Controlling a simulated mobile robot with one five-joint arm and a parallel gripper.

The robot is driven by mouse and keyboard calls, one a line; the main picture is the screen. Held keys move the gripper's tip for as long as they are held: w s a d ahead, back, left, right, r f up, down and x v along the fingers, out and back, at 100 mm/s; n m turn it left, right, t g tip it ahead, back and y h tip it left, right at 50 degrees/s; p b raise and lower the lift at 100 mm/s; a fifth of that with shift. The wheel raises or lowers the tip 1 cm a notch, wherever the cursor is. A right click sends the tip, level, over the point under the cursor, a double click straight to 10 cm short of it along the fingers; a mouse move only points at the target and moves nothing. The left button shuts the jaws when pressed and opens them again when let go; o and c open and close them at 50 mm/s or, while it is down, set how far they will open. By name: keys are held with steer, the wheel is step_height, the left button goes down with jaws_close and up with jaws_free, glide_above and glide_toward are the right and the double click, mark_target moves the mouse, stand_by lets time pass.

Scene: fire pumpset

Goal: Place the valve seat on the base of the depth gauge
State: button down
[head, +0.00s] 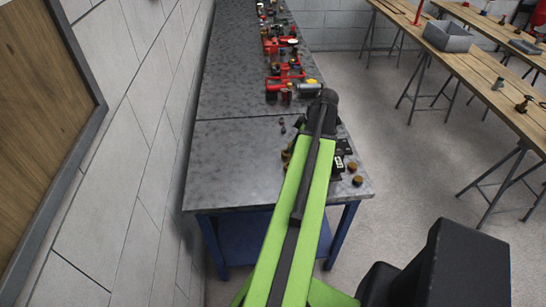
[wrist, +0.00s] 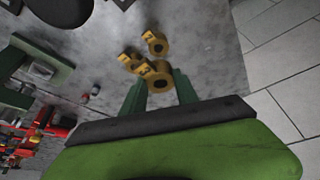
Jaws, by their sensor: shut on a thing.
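In the wrist view, my gripper (wrist: 158,80) points down over the grey bench. Its two green fingers are shut on a brass ring-like part (wrist: 155,74) with a dark hole, apparently the valve seat. Two similar brass parts, one above (wrist: 156,42) and one to the left (wrist: 129,61), lie close by. A dark green frame with a pale plate (wrist: 40,66) stands at the left; I cannot tell whether it belongs to the depth gauge. In the head view my arm hides the gripper and the held part; brass pieces (head: 357,180) show right of the arm.
The grey bench (head: 235,165) runs along the left wall, with bare space left of my arm. Red holders (head: 286,78) and fittings crowd its far part. Small dark objects (head: 341,147) stand beside my arm. Wooden tables (head: 490,75) stand across the aisle.

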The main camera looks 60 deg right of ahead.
steer(key=w+f+b, duration=0.2)
steer(key=w, duration=0.1)
steer(key=w+a+f+b, duration=0.1)
steer(key=w+f+b, duration=0.1)
steer(key=w, duration=0.2)
steer(key=w+a+f+b, duration=0.1)
steer(key=w+f+b, duration=0.1)
steer(key=w+f, duration=0.1)
steer(key=shift+w+b, duration=0.35)
steer(key=shift+w+a, duration=0.1)
steer(key=shift+w, duration=0.25)
step_height(320, 180, down, 4)
steer(key=b, duration=0.4)
steer(key=shift+f, duration=0.15)
steer(key=shift+r, duration=0.25)
steer(key=shift+f, duration=0.15)
steer(key=c, duration=1.4)
jaws_free()
steer(key=o, duration=0.5)
steer(key=shift+c, duration=0.2)
steer(key=shift+s, duration=0.1)
